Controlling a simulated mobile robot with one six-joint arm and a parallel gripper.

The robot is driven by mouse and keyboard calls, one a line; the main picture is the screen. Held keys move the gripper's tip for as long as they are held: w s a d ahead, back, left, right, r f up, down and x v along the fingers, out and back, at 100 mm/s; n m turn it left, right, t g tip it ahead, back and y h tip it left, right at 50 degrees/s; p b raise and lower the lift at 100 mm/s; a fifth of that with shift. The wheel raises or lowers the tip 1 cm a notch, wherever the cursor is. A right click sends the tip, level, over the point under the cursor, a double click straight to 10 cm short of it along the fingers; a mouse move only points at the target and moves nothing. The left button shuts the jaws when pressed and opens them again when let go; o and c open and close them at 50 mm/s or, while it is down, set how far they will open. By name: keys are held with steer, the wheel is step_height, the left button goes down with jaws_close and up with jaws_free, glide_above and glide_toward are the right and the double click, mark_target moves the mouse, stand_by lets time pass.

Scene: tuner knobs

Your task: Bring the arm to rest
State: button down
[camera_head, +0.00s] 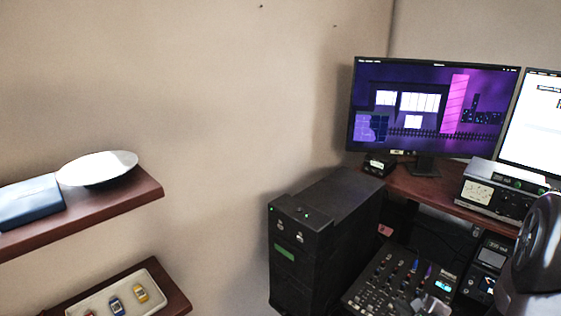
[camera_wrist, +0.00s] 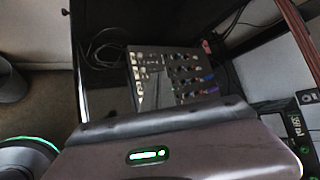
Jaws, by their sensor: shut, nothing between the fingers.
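My gripper (camera_head: 430,305) shows in part at the bottom edge of the head view, in front of the black mixer (camera_head: 398,280). It is shut and empty. My arm comes in at the lower right of the head view, beside the desk. In the wrist view a dark housing with a green light fills the bottom, and the mixer (camera_wrist: 178,75) lies beyond it. A silver tuner (camera_head: 492,192) with a lit dial and knobs stands on the desk, to the left of and behind my arm.
A tall black cabinet (camera_head: 318,235) stands left of the mixer. A monitor (camera_head: 435,105) and a second screen (camera_head: 535,125) stand on the wooden desk (camera_head: 425,187). Wall shelves at the left hold a white bowl (camera_head: 98,168), a blue box (camera_head: 30,203) and a tray (camera_head: 95,300) of small cars.

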steer(key=a+r+n+g+y, duration=0.1)
steer(key=a+r+n+y, duration=0.2)
steer(key=a+r+n, duration=0.45)
steer(key=a+r+n+y, duration=0.25)
steer(key=a+r, duration=0.25)
steer(key=a, duration=0.6)
steer(key=s+a+r+n+g+y, duration=0.2)
steer(key=s+a+r+n+g, duration=0.15)
steer(key=a, duration=0.25)
steer(key=s+r+n+h+b, duration=0.1)
steer(key=s+r+n+h, duration=0.2)
steer(key=s, duration=1.2)
steer(key=n+h, duration=0.2)
steer(key=n, duration=0.3)
steer(key=shift+a, duration=0.15)
steer(key=shift+g+h, duration=0.25)
